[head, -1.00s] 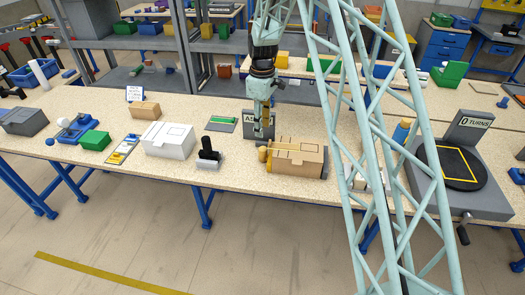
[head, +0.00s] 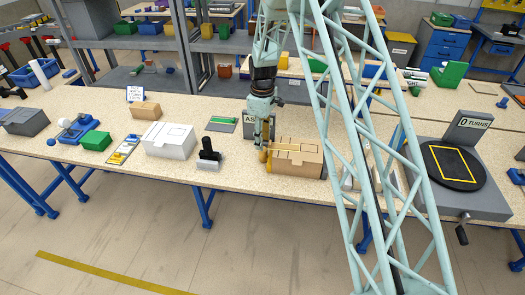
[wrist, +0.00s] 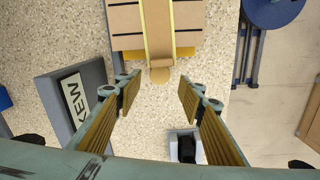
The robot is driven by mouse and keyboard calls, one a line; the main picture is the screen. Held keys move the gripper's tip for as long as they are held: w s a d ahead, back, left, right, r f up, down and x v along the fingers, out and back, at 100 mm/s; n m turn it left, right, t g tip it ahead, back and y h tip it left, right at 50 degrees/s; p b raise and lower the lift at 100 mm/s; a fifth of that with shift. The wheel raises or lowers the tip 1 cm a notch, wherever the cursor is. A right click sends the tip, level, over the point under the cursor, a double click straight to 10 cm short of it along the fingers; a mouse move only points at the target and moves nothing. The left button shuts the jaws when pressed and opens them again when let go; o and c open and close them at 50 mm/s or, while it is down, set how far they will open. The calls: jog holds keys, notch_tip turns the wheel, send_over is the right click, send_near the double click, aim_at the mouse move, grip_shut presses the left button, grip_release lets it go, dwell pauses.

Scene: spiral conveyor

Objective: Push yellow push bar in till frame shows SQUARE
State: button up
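The tan box (head: 299,160) lies on the speckled bench, with dark lines on its top. A yellow push bar (wrist: 157,25) runs along it and ends in a round knob (head: 263,156) that sticks out at its left end. My gripper (wrist: 158,92) is open and empty, pointing down; its fingers are spread on either side of the knob's line, with the knob just beyond the tips in the wrist view. In the head view my gripper (head: 264,141) is right by the knob; contact cannot be told.
A black roller-like tool (head: 208,153) and a white box (head: 168,140) stand to the left. A turntable (head: 452,165) with a "0 TURNS" sign (head: 473,124) is at the right. My lattice arm hides bench between it and the tan box.

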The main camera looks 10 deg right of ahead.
aim_at(264, 151)
jog(key=shift+f+p, duration=0.45)
jog(key=shift+f, duration=2.95)
jog(key=c, duration=1.2)
jog(key=shift+o, duration=0.2)
jog(key=shift+s+d+f+b, duration=0.1)
jog(key=shift+d+b, duration=0.1)
jog(key=shift+b, duration=0.4)
jog(key=shift+d, duration=0.1)
jog(key=o, duration=1.2)
jog(key=shift+c, duration=0.2)
